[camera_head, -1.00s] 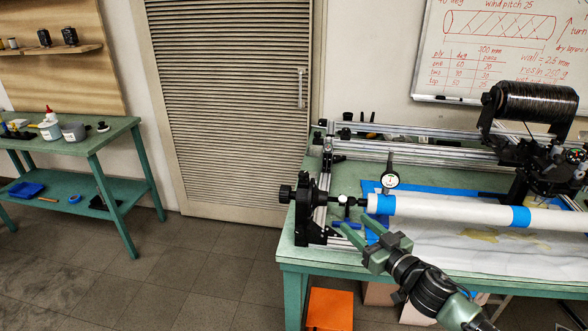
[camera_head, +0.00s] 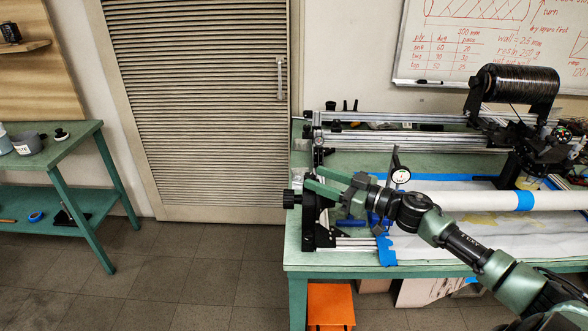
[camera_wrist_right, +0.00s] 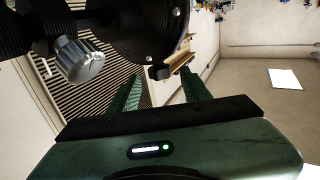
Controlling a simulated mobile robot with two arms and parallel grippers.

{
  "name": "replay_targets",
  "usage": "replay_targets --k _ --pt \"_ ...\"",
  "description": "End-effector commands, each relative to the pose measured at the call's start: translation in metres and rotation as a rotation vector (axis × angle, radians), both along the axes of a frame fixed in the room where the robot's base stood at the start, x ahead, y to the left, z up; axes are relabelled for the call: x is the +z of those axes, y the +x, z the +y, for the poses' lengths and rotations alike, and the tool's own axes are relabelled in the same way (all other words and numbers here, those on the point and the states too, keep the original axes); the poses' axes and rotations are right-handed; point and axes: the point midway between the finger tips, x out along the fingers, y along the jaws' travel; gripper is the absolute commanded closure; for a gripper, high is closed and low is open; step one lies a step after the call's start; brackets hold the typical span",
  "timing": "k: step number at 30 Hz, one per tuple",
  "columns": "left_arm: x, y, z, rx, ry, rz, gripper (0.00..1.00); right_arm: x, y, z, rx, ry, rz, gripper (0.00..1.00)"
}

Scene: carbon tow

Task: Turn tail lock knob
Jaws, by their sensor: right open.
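The black tailstock (camera_head: 318,226) stands at the left end of the winding rig. A black ribbed knob (camera_head: 291,199) sticks out on its left side. My right gripper (camera_head: 310,180) is open and empty, just above and beside the tailstock, with its fingers pointing left. In the right wrist view a large black disc (camera_wrist_right: 145,30) and a silver knob (camera_wrist_right: 80,62) are close, above the fingers (camera_wrist_right: 158,78). A small dark block shows between the fingertips there; I cannot tell whether they touch it. My left gripper is out of view.
The white tube (camera_head: 480,200) with blue tape runs right from behind my arm. A dial gauge (camera_head: 401,176) stands near my wrist. Rails and a black spool (camera_head: 515,82) are behind. The floor left of the green bench is clear.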

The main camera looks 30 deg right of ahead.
Motion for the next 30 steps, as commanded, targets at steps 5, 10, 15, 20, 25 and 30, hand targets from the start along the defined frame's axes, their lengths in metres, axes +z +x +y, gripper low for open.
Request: replay_targets --k 5,10,15,20,25,30 --pt "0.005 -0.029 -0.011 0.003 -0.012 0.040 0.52 0.004 0.024 0.013 -0.001 0.003 -0.005 0.52" --pt "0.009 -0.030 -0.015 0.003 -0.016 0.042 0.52 0.003 0.044 0.023 -0.001 0.003 -0.003 0.52" --pt "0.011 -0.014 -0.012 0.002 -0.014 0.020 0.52 0.001 0.053 0.029 -0.001 0.000 -0.002 0.52" --pt "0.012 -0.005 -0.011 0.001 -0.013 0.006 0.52 0.001 0.055 0.030 0.000 -0.001 -0.002 0.52" --pt "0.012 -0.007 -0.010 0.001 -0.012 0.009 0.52 0.000 0.055 0.030 0.000 0.000 -0.001 0.63" --pt "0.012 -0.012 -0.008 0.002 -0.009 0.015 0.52 0.001 0.054 0.030 0.000 0.000 -0.001 1.00"
